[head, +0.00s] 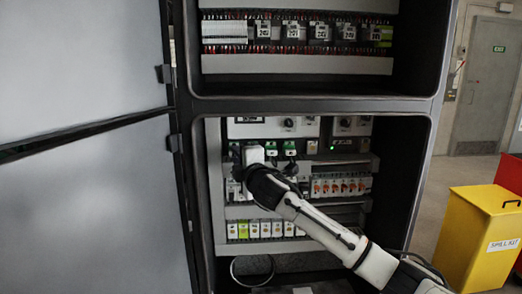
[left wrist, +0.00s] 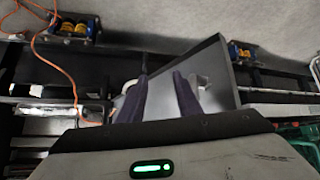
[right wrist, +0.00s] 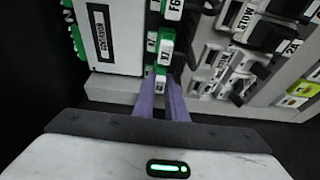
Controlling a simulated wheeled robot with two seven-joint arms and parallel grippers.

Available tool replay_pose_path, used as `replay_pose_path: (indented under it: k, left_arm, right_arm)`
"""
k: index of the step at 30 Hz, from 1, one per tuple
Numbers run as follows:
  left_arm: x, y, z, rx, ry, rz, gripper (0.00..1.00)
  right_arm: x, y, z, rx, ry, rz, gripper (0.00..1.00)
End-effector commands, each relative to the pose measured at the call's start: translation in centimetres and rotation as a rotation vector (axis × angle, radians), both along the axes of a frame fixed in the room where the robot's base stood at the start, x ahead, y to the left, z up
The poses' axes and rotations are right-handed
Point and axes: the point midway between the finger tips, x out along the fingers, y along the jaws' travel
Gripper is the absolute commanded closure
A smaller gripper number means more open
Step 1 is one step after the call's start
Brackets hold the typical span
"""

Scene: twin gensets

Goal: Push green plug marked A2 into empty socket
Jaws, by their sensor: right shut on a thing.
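In the head view my right gripper (head: 250,165) is inside the lower cabinet bay, at the left of the upper socket row; my wrist hides what is behind it. In the right wrist view its two fingers (right wrist: 164,88) are close together around the lower end of a green-and-white plug (right wrist: 161,72). The held plug's marking is not readable. Just beyond is a green block (right wrist: 167,46) with a white label. Other green plugs (head: 271,148) show to the right in the head view. My left gripper (left wrist: 162,95) is open and empty. I cannot pick out the empty socket.
The cabinet's side post (head: 184,170) and open grey door (head: 85,200) stand left of my right arm. A row of orange-switched breakers (head: 340,187) is to its right. A yellow bin (head: 475,240) stands on the floor at the right.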

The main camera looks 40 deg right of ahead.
Motion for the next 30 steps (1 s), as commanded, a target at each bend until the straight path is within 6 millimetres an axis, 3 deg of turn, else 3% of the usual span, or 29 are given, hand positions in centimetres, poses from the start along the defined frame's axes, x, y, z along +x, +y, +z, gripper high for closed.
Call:
replay_pose_path:
  k: [2,3,6,19,30]
  left_arm:
    - [0.0,0.0,0.0,0.000,0.000,0.000,0.69]
    - [0.0,0.0,0.0,0.000,0.000,0.000,0.69]
    - [0.0,0.0,0.0,0.000,0.000,0.000,0.69]
    - [0.0,0.0,0.0,0.000,0.000,0.000,0.69]
    - [0.0,0.0,0.0,0.000,0.000,0.000,0.69]
  right_arm:
    - [0.1,-0.1,0.0,0.000,0.000,0.000,1.00]
    - [0.1,0.0,0.0,0.000,0.000,0.000,0.82]
    - [0.1,0.0,0.0,0.000,0.000,0.001,0.67]
    - [-0.7,0.5,0.0,-0.002,0.000,0.002,0.67]
    - [-6.5,4.1,-0.1,-0.004,-0.007,0.005,0.67]
